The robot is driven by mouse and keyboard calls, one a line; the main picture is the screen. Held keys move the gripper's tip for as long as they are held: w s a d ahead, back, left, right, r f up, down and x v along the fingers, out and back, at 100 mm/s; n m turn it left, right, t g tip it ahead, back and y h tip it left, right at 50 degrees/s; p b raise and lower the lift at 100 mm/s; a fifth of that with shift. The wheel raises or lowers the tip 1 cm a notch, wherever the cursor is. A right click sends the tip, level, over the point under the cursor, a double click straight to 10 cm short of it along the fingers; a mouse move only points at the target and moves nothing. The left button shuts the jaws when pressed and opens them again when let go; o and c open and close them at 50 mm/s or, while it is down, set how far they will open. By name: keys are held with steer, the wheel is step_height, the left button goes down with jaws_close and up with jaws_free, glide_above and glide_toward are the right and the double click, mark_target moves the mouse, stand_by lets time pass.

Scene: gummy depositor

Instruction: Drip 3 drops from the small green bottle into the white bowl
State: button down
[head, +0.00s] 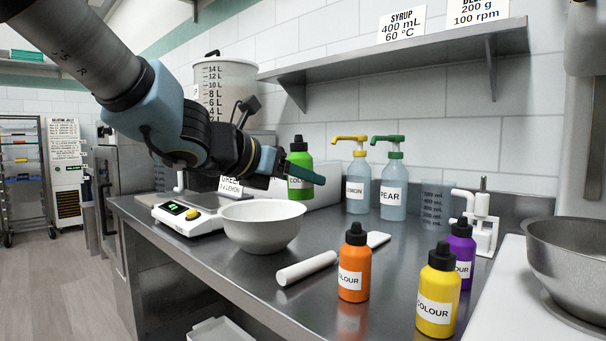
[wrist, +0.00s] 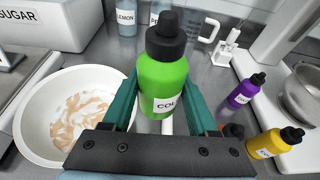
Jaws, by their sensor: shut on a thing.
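The small green bottle (head: 300,168) with a black cap is upright, held between the teal fingers of my gripper (head: 285,168). In the wrist view the green bottle (wrist: 163,86) sits between both fingers of my gripper (wrist: 163,95), its label partly hidden. It is held above the counter, to the right of the white bowl. The white bowl (head: 262,232) stands on the steel counter, below and left of the bottle. In the wrist view the bowl (wrist: 35,120) holds orange-brown streaks or pieces at its bottom.
Orange (head: 354,270), yellow (head: 437,296) and purple (head: 462,244) colour bottles stand at the front right. A white scale (head: 185,218) is left of the bowl. A white cylinder (head: 306,268) lies in front. Pump bottles (head: 392,190) stand at the back, under a wall shelf (head: 400,60).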

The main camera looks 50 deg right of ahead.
steer(key=shift+w+r+n+g+p, duration=0.35)
steer(key=shift+w+n+g+p, duration=0.35)
steer(key=shift+p, duration=1.25)
steer(key=shift+s+a+f, duration=0.1)
steer(key=shift+a, duration=0.05)
